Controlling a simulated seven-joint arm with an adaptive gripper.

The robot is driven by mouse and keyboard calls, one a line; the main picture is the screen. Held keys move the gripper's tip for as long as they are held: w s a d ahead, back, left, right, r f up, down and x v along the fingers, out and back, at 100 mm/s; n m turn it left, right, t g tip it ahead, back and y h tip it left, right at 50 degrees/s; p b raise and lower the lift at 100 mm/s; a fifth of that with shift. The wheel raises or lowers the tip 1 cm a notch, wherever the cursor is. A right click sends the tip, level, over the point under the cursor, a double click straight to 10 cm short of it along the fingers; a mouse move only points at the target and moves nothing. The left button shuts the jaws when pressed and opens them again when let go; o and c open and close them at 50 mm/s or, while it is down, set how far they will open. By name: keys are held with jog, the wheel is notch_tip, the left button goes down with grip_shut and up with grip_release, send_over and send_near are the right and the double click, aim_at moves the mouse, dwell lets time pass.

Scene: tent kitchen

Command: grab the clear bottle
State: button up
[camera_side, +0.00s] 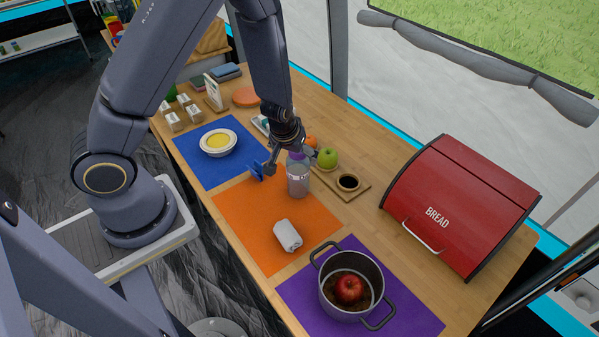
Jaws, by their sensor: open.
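The clear bottle (298,180) stands upright on the orange mat (235,206), near its back right edge, with a purple top partly hidden by my gripper. My gripper (291,165) is open, with its fingers around or just beside the upper part of the bottle. I cannot tell whether the fingers touch it.
A white rolled item (287,235), a pot with a red apple (325,290), a red bread box (455,205) and a bowl (218,142) are around.

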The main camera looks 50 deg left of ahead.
jog(key=x, duration=0.5)
jog(key=shift+s+d+f, duration=0.1)
jog(key=shift+f, duration=0.2)
jog(key=c, duration=1.2)
jog(key=shift+c, duration=0.2)
jog(key=shift+r, duration=0.15)
